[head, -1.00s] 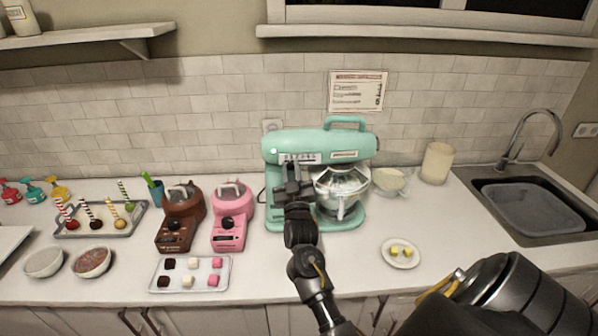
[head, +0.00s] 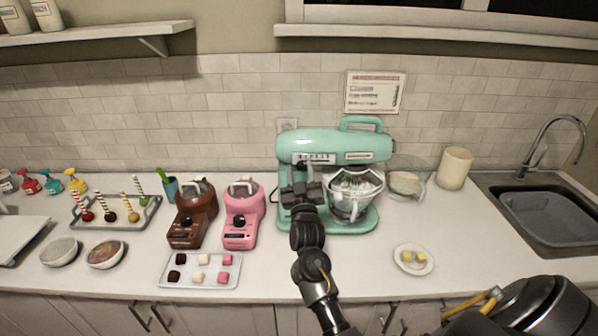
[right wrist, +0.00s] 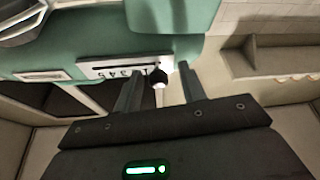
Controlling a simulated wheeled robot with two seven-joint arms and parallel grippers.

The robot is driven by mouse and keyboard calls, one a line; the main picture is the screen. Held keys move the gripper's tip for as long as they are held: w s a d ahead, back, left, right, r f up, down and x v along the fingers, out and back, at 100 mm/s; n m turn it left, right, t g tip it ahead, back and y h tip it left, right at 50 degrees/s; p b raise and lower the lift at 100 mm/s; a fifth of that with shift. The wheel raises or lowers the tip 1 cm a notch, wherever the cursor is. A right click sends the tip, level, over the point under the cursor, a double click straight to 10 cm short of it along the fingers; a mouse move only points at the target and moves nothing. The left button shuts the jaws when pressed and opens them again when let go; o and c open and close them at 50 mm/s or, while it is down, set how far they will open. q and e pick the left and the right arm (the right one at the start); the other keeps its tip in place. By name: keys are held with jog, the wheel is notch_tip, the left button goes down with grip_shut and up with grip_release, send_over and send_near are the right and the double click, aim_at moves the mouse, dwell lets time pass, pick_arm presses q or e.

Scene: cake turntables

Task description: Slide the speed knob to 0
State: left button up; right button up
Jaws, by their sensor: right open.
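The mint-green stand mixer (head: 330,143) stands at the back of the counter. Its pale speed scale (head: 313,158) is on the side facing me. In the right wrist view, which shows the mixer upside down, the dark speed knob (right wrist: 158,75) sits near the right end of the scale (right wrist: 110,66). The scale's marks are too small to read surely. My right gripper (head: 302,174) is just in front of the scale. In the right wrist view its open fingers (right wrist: 160,84) stand on either side of the knob, with gaps visible. My left gripper is out of view.
The mixer's glass bowl (head: 352,192) is just right of my right gripper. A pink melter (head: 240,220) and a brown melter (head: 193,222) stand to the left. A candy tray (head: 200,284) lies in front. Counter is clear around the small plate (head: 414,259).

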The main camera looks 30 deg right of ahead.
jog(key=b+v, duration=0.4)
jog(key=v, duration=0.6)
jog(key=shift+a, duration=0.25)
jog(key=shift+f, duration=0.15)
